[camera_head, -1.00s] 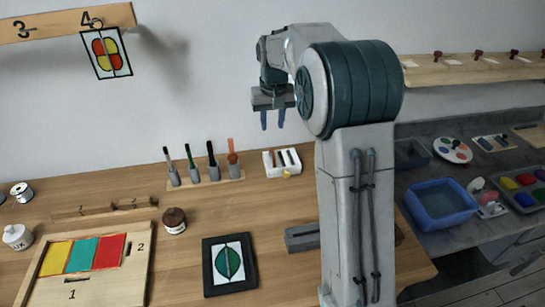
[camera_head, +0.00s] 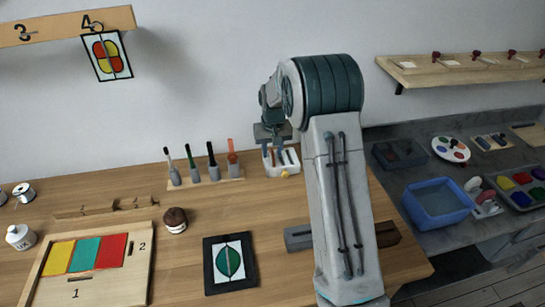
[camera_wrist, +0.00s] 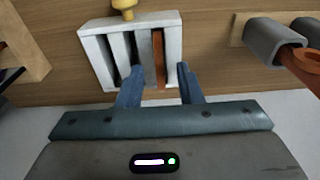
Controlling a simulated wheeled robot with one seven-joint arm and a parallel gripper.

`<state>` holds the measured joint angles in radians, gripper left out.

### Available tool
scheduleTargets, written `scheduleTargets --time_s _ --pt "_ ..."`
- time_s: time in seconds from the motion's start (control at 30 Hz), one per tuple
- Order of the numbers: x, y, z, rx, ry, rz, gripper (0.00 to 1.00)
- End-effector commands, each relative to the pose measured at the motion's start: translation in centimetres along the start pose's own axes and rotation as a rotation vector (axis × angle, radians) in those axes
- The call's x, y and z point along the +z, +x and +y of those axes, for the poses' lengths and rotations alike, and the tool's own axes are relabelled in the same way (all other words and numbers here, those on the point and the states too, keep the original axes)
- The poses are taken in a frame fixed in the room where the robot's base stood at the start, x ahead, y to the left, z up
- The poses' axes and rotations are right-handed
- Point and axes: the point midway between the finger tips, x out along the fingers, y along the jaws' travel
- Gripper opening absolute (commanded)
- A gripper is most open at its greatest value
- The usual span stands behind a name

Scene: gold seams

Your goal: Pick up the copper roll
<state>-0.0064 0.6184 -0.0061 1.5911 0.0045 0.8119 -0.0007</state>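A white slotted rack (camera_head: 281,163) stands on the wooden bench near the wall. In the wrist view the rack (camera_wrist: 91,49) shows upright dividers, and a copper-orange piece (camera_wrist: 158,60) in one slot, which may be the copper roll; its full shape is hidden. My gripper (camera_wrist: 160,82) is open, with two blue fingers apart and nothing between them. Its fingertips are close to the near edge of the rack, around the line of the copper-orange piece. In the head view my gripper (camera_head: 276,148) is low in front of the rack; whether it touches is unclear.
A brush holder (camera_head: 210,182) with several upright tools stands left of the rack. A yellow knob (camera_wrist: 123,8) is at the rack's other side. A grey block (camera_head: 298,239), a dark-framed leaf panel (camera_head: 208,266) and a brown jar (camera_head: 174,220) lie on the bench.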

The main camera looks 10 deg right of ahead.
Motion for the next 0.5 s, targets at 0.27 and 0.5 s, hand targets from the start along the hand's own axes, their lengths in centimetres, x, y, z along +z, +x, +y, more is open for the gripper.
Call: scheduleTargets --time_s 0.27,0.5 --pt "0.01 0.91 -0.08 0.0 -0.001 0.001 0.33" --pt "0.01 0.89 -0.08 0.0 -0.001 0.001 0.0"
